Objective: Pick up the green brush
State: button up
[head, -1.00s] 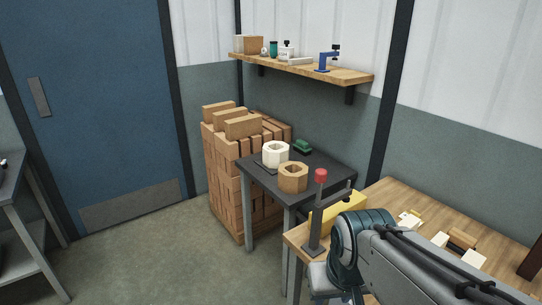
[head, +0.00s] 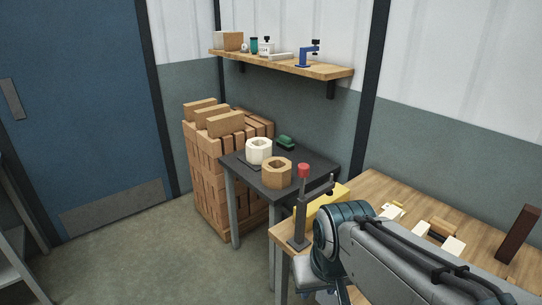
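A small green object (head: 286,142), which looks like the green brush, lies at the back of a dark side table (head: 312,170) against the wall. It is too small to make out bristles. A white hexagonal ring-like block (head: 259,150) and a tan one (head: 277,172) stand in front of it on the same table. My arm reaches in from the lower right, over the wooden bench. My gripper (head: 326,291) is at the bottom edge, below and well apart from the green object. Its fingers are mostly cut off or hidden.
A wooden bench (head: 385,190) at right holds a red-topped clamp stand (head: 302,215), a yellow block (head: 328,198) and small wooden pieces. Stacked bricks (head: 205,165) stand left of the dark table. A shelf (head: 290,66) hangs above. Floor at left is clear.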

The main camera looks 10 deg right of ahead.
aim_at(285, 142)
jog(key=u, duration=0.55)
jog(key=k, duration=0.65)
jog(key=u, duration=0.8)
jog(key=i, duration=2.65)
jog(key=z, duration=0.6)
jog(key=i, duration=1.3)
jog(key=z, duration=1.9)
jog(key=i, duration=1.2)
jog(key=z, duration=0.35)
